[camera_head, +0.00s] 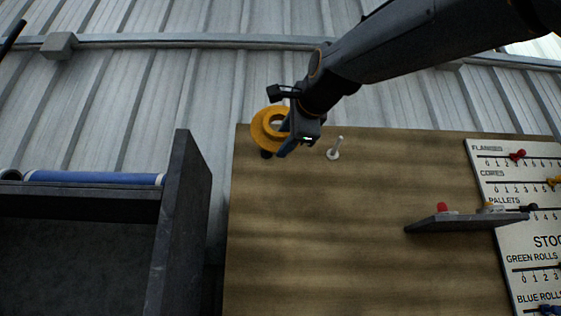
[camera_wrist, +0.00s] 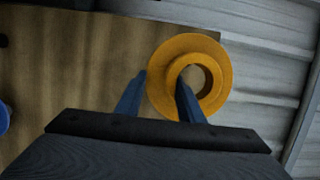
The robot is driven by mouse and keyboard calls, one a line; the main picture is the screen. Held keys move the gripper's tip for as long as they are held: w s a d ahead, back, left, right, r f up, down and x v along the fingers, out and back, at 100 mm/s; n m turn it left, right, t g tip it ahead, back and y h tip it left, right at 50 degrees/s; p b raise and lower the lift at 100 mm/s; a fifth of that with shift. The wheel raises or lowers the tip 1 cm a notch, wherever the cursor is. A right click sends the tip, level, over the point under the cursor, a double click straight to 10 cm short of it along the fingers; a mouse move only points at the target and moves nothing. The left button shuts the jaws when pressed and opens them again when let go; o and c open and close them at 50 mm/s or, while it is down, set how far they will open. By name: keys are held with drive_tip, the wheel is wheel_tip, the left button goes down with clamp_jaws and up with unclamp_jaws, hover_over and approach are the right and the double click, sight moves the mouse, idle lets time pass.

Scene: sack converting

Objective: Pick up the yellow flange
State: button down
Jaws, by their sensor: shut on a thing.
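The yellow flange (camera_head: 261,128) is a yellow-orange ring with a raised hub, at the top left corner of the wooden board in the head view. In the wrist view the flange (camera_wrist: 222,62) shows face on, with its hub hole visible. My gripper (camera_head: 283,146) is at the flange's right side. In the wrist view my gripper's blue fingers (camera_wrist: 160,92) are shut on the flange's ring wall, one finger at its left outer edge and the other in the hub hole. I cannot tell whether the flange still touches a peg or the board behind it.
The wooden board (camera_head: 330,230) carries a white peg (camera_head: 334,150) just right of my gripper and a dark shelf (camera_head: 466,222) with small items. A white stock panel (camera_head: 515,200) is at the right. A dark rack (camera_head: 185,215) with a blue roll (camera_head: 95,177) stands left.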

drive_tip(key=b+v, duration=0.6)
drive_tip(key=b, duration=0.2)
drive_tip(key=shift+s, duration=0.3)
drive_tip(key=shift+d+r, duration=0.1)
drive_tip(key=shift+d, duration=0.05)
idle(0.5)
